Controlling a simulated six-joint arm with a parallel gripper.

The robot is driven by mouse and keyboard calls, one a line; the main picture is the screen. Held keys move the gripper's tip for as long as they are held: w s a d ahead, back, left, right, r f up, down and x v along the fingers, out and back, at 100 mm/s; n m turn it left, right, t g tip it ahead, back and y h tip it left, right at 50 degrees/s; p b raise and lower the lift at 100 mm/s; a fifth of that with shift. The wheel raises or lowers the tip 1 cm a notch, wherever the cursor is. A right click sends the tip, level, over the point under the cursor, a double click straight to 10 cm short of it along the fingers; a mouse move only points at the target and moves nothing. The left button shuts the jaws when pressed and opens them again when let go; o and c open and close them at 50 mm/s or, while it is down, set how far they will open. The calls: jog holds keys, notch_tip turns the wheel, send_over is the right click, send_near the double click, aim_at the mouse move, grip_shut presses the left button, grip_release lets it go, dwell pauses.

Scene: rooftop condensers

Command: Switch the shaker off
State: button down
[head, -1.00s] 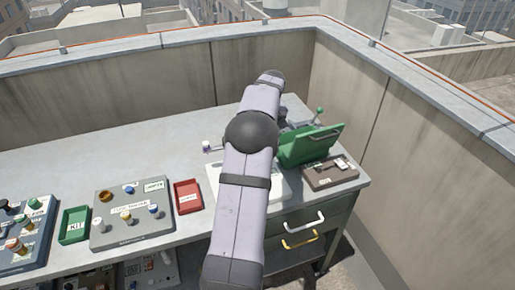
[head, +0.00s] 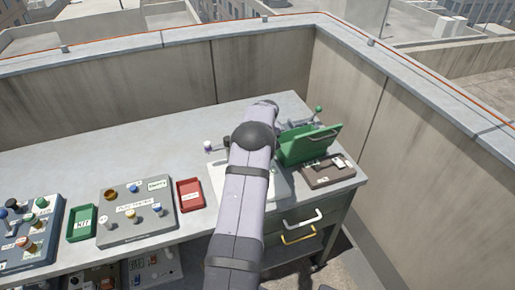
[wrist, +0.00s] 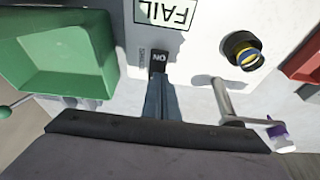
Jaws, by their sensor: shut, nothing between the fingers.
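A black rocker switch (wrist: 159,58) marked ON sits on the edge part of a white panel, seen in the wrist view. Small print beside it is too small to read surely. My gripper (wrist: 160,78) is shut and empty. Its fingertips are right at the near end of the switch; I cannot tell whether they touch it. The white panel (head: 216,182) also shows in the head view, largely hidden behind my arm, and the switch and fingertips are hidden there.
In the wrist view, a yellow, blue and black knob (wrist: 243,48) and a lever with a purple-and-white end (wrist: 278,140) are right of the fingers. A green open-lidded box (head: 310,145) stands right of my arm. A red tray (head: 190,194) lies left. The back-left tabletop is clear.

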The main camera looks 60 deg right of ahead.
jog(key=shift+w+d+f+b, duration=0.15)
jog(key=shift+f+b, duration=0.3)
jog(key=shift+b, duration=0.25)
jog(key=shift+r, duration=0.2)
jog(key=shift+f, duration=0.1)
jog(key=shift+a, duration=0.2)
jog(key=shift+s+a+f, duration=0.1)
jog(key=shift+s+a, duration=0.45)
jog(key=shift+s, duration=0.1)
